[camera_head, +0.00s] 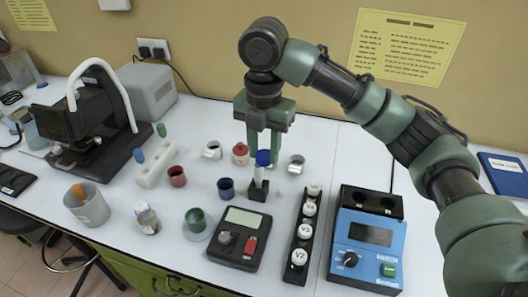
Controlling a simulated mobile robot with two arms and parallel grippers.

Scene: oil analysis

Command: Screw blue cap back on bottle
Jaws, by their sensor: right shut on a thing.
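The blue cap (263,157) sits at the top of a small clear bottle (259,174), and I cannot tell whether it is threaded on. The bottle stands upright in a small black holder (258,193) on the white table. My right gripper (264,151) comes down from above and is shut on the blue cap. My left gripper is not in view.
A black scale (240,240) and a black rack of white-capped vials (303,238) stand in front. A blue mixer (366,240) is at the right. Small red (177,177), blue (226,188) and metal cups stand around the holder. A black microscope-like device (100,125) is at the left.

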